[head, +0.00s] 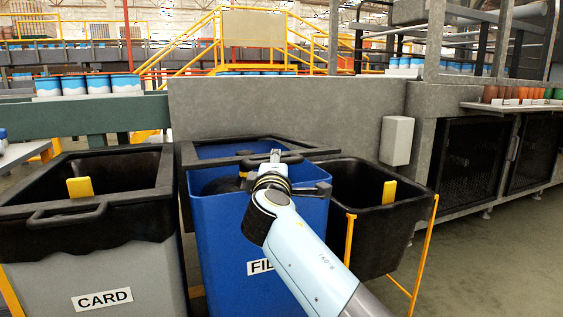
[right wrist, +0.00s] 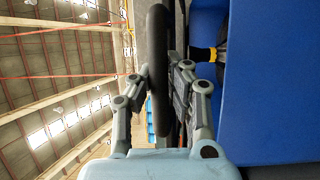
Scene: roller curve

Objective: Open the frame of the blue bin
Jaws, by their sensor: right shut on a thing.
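The blue bin (head: 215,235) stands in the middle of the head view, its label partly hidden by my right arm. Its black frame (head: 190,158) is raised at the front, apart from the bin's blue front rim, and blue inner wall and a dark liner show beneath it. My right gripper (head: 275,157) is at the frame's front bar. In the right wrist view, the fingers of my right gripper (right wrist: 155,90) are closed around the frame's black handle bar (right wrist: 158,45), with the blue bin (right wrist: 275,90) to the right. My left gripper is not in view.
A grey bin (head: 135,275) labelled CARD, with a black frame, stands close on the left. A black bin (head: 365,235) on a yellow stand is close on the right. A grey wall panel (head: 290,105) stands behind. Open floor lies at the right.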

